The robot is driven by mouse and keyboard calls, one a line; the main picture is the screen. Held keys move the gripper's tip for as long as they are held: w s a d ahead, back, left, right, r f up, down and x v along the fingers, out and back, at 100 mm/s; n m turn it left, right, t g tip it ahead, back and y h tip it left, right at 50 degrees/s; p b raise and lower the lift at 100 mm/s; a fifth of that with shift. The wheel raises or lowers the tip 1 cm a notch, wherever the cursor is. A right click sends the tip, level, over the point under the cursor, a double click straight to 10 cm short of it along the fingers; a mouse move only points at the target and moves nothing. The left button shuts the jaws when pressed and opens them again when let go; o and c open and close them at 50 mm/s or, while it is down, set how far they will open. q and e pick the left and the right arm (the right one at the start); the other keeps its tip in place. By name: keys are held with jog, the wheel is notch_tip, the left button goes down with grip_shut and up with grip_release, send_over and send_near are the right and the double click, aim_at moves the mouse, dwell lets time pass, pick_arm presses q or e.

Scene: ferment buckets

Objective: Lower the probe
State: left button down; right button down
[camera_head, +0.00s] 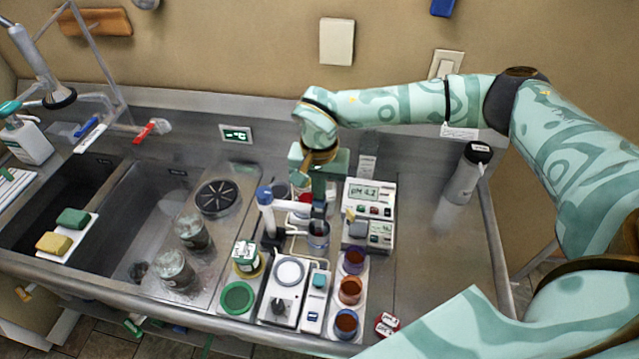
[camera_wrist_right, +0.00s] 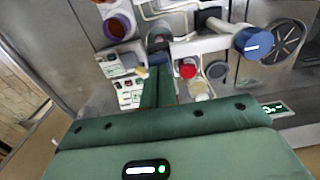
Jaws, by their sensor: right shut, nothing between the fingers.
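My right gripper (camera_head: 318,190) points down over the middle of the counter. It also shows in the wrist view (camera_wrist_right: 158,92), where its green fingers are together with nothing between them. Just below the fingertips is the dark top of the probe (camera_head: 318,211), also in the wrist view (camera_wrist_right: 158,40); I cannot tell whether they touch. A blue-rimmed beaker (camera_head: 318,238) stands below the probe. The probe stand has a white arm and a post with a blue knob (camera_head: 264,194), left of the gripper. The pH meter (camera_head: 368,194) reads pH 4.2. My left gripper is not in view.
To the right front, a tray (camera_head: 362,315) holds three coloured cups. A stirrer-like white unit (camera_head: 289,274) and green-lidded jars (camera_head: 237,297) stand in front. The sink (camera_head: 150,210) lies left. A bottle (camera_head: 468,172) stands right, with bare counter around it.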

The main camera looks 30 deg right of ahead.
jog(key=shift+f, duration=0.45)
notch_tip(320, 180, up, 5)
jog(key=p, duration=0.4)
jog(key=shift+r, duration=0.15)
